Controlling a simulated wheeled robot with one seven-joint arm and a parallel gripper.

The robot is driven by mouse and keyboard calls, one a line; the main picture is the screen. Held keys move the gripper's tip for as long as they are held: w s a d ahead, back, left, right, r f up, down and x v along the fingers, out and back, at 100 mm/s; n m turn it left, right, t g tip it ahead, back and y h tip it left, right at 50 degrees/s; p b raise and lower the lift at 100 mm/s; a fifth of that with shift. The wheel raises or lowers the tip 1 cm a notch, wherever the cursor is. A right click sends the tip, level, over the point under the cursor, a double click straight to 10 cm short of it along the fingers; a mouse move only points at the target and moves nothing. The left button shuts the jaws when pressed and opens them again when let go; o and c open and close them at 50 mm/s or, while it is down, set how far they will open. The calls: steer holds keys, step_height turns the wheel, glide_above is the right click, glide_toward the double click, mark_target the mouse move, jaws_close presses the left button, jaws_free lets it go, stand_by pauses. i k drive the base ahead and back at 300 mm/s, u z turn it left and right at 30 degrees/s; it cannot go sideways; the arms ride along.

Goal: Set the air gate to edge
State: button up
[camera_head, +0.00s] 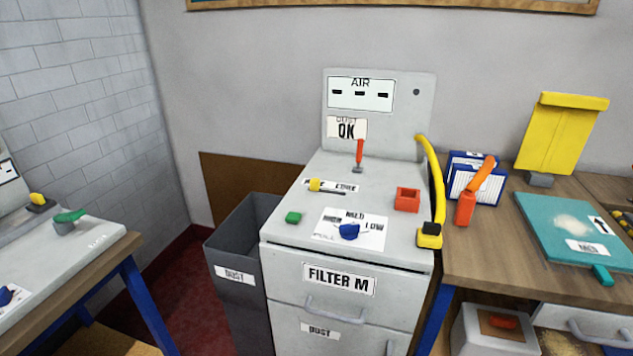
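A grey machine labelled FILTER M (339,279) stands in the middle of the view, with an upright back panel. A white AIR plate (361,94) with three dark marks is on that panel. On the sloped top, a yellow-ended lever (315,185) lies across a white label (345,184). Its yellow end is at the left, and it hides part of the label, whose words are too small to read surely. A red upright lever (360,150) stands behind it on a small grey base. I cannot tell which control is the air gate. My gripper is not in view.
The top also bears a blue knob (349,232), a green button (293,217) and a red square block (407,199). A yellow hose-like piece (437,180) runs down the right side. A grey dust bin (234,274) stands left, a wooden bench (483,262) right.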

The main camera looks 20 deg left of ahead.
mark_target(315, 184)
steer(key=z, duration=1.45)
steer(key=k, duration=1.35)
steer(key=u, duration=1.5)
steer(key=i, duration=1.5)
steer(key=u, duration=0.05)
